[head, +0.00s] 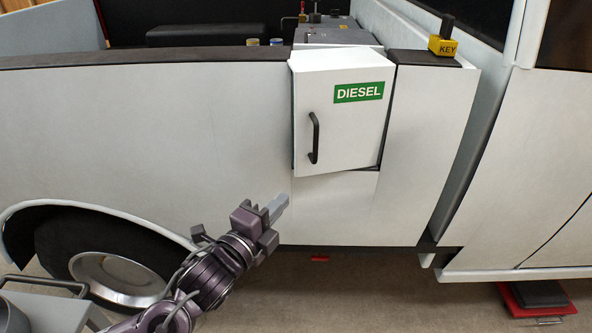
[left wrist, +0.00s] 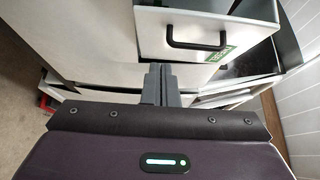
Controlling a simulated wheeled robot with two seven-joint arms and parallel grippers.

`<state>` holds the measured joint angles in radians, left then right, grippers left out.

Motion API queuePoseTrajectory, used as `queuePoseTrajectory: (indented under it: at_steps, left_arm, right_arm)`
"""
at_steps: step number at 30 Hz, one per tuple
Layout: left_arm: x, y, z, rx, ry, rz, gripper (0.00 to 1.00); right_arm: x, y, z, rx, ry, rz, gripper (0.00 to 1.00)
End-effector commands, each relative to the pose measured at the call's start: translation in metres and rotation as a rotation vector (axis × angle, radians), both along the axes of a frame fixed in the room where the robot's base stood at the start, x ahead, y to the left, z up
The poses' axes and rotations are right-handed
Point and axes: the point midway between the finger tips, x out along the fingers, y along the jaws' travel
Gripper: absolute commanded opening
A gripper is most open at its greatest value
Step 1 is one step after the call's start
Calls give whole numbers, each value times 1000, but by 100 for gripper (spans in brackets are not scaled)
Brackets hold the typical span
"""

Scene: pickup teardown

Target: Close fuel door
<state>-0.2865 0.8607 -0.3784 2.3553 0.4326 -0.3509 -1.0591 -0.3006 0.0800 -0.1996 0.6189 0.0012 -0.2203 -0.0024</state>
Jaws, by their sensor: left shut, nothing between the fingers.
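The fuel door (head: 345,117) is a white panel on the truck's side with a green DIESEL label (head: 359,92) and a black bar handle (head: 314,138). It stands slightly proud of the body, with a dark gap along its lower right edge. In the left wrist view the door (left wrist: 185,18) is at the top with its handle (left wrist: 196,43). My left gripper (head: 277,207) is below and left of the door, apart from it, with its fingers together and empty. The fingers also show in the left wrist view (left wrist: 159,84). My right gripper is not in view.
The white truck side (head: 150,130) fills most of the head view. A wheel (head: 118,272) is at lower left. A yellow KEY block (head: 443,46) sits on the top edge at right. A red and black step (head: 540,297) is on the floor at lower right.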

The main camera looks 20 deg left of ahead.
Motion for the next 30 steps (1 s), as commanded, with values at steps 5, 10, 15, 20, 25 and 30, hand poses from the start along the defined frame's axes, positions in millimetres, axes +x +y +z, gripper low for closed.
queuePoseTrajectory:
  at_steps: [5, 10, 15, 20, 25, 30]
  left_arm:
    - [32, -8, 6, -4, -4, 1, 0]
    - [66, -15, 6, -4, -3, 3, 0]
    - [93, -10, 5, 2, 0, 2, 0]
    - [107, -2, 2, 0, 0, 1, 0]
    - [112, 2, 0, -2, 1, 0, 0]
    - [112, 2, 0, -2, 0, 0, 0]
  right_arm:
    - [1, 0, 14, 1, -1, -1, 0]
    - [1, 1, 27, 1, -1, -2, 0]
    - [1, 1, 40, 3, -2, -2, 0]
    - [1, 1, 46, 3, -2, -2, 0]
    - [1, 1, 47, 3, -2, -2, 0]
    - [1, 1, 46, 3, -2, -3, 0]
